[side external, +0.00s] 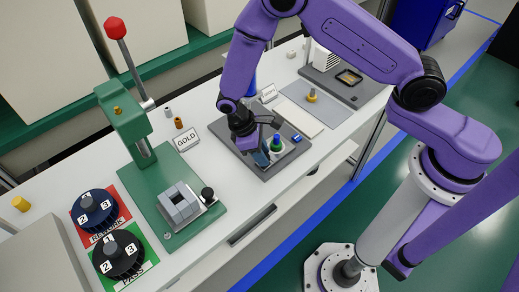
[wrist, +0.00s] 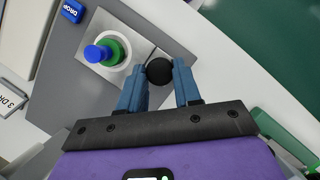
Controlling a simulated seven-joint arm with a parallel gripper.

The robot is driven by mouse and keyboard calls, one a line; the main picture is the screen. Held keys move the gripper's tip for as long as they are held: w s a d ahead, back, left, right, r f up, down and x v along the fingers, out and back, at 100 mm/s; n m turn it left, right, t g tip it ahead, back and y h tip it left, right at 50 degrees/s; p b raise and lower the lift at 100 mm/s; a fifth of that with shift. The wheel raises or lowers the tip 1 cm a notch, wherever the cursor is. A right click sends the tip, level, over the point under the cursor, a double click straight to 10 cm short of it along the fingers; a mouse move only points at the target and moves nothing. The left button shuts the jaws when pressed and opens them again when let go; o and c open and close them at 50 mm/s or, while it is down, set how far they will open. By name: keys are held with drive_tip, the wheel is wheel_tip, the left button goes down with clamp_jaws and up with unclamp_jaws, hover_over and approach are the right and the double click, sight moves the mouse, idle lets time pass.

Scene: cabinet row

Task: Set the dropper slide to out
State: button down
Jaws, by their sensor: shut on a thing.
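The dropper stands on a dark grey base plate (side external: 297,143) at the middle of the bench; the plate also shows in the wrist view (wrist: 82,97). Its slide appears as a light metal strip (wrist: 143,50) with a round black knob (wrist: 160,71) at its end. A white ring holding a green and blue stack (wrist: 108,50) sits beside the knob; the stack also shows in the side view (side external: 277,143). My gripper (wrist: 160,76) is shut on the black knob, with a blue finger on each side. The side view hides the knob behind my gripper (side external: 262,157).
A blue tag (wrist: 72,11) lettered DROP is on the plate. A green press (side external: 142,130) with a red-tipped lever stands left of the dropper. White bench top is bare in front of the dropper.

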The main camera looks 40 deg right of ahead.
drive_tip(key=shift+s+a, duration=0.1)
drive_tip(key=shift+s, duration=0.25)
drive_tip(key=c, duration=0.8)
unclamp_jaws()
drive_tip(key=shift+w, duration=0.1)
drive_tip(key=shift+w+r, duration=0.15)
drive_tip(key=shift+r, duration=0.15)
drive_tip(key=v, duration=1.6)
drive_tip(key=shift+a+r, duration=0.15)
drive_tip(key=shift+r, duration=0.2)
drive_tip(key=s+d+r+n+t+y, duration=0.1)
drive_tip(key=s+d+r, duration=0.1)
drive_tip(key=s+d, duration=0.4)
drive_tip(key=s+d+r+n+t+y, duration=0.1)
drive_tip(key=s+d+r, duration=0.2)
drive_tip(key=s, duration=0.8)
drive_tip(key=s+d+r+n+t+y, duration=0.1)
drive_tip(key=s+d+r, duration=0.2)
drive_tip(key=s+d, duration=0.5)
drive_tip(key=shift+s+d+r+n+y, duration=0.2)
drive_tip(key=shift+d+r+n+y, duration=0.1)
drive_tip(key=shift+d, duration=0.1)
